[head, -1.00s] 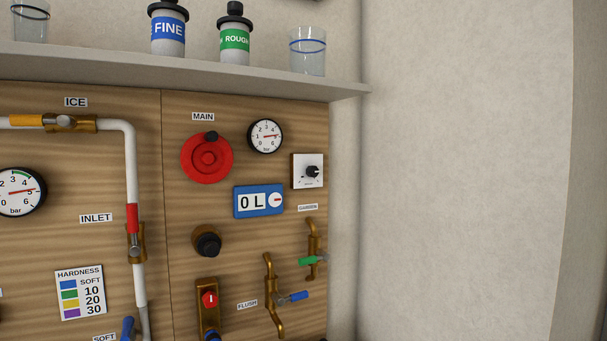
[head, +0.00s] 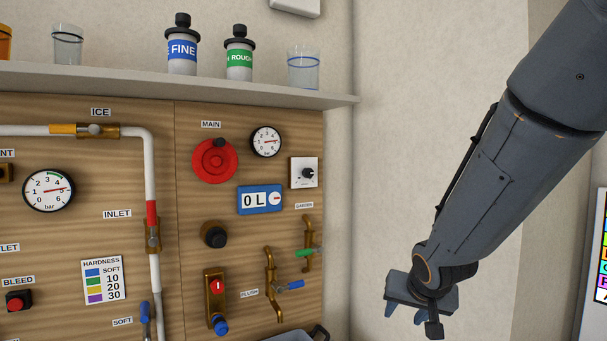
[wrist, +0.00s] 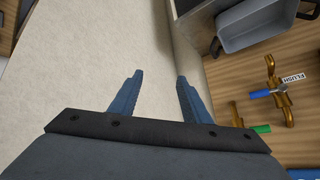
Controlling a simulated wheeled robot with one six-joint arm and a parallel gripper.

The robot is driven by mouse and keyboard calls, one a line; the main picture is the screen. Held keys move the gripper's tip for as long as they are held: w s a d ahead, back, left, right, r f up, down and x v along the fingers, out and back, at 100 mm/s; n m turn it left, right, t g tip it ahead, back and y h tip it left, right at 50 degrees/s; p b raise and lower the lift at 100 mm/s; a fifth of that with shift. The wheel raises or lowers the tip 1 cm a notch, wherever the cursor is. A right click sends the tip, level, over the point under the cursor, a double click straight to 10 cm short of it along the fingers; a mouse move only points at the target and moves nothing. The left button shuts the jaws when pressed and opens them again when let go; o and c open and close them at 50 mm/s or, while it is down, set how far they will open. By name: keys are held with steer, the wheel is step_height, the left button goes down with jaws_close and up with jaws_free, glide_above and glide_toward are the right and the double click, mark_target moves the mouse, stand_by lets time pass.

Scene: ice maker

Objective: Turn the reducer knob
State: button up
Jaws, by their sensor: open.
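A round black knob on a brass body (head: 214,235) sits on the wooden panel (head: 190,285) below the red MAIN wheel (head: 214,160); no label shows on it. A smaller black dial knob (head: 307,173) is on a white plate to its upper right. I cannot tell from labels which is the reducer knob. My gripper (head: 420,315) hangs to the right of the panel, in front of the bare wall, apart from both knobs. In the wrist view my gripper (wrist: 160,76) is open, with nothing between its fingers. Neither knob is clearly seen there.
The blue FLUSH handle (head: 290,285) and green GARDEN handle (head: 306,252) stick out at the panel's right side. A grey bin (wrist: 258,25) is low by the panel. A shelf (head: 200,82) with bottles and glasses juts out above. Space before the right wall is clear.

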steer(key=w+a+r+m+t+y, duration=0.1)
steer(key=w+a+r+t+y, duration=0.35)
steer(key=w+r, duration=0.85)
steer(key=t+y, duration=0.2)
steer(key=y, duration=0.3)
glide_toward(311, 173)
steer(key=x, duration=0.2)
steer(key=shift+n, duration=0.3)
steer(key=p+x, duration=0.2)
steer(key=x, duration=0.5)
steer(key=shift+s+a, duration=0.1)
steer(key=c, duration=1)
steer(key=shift+c, duration=0.2)
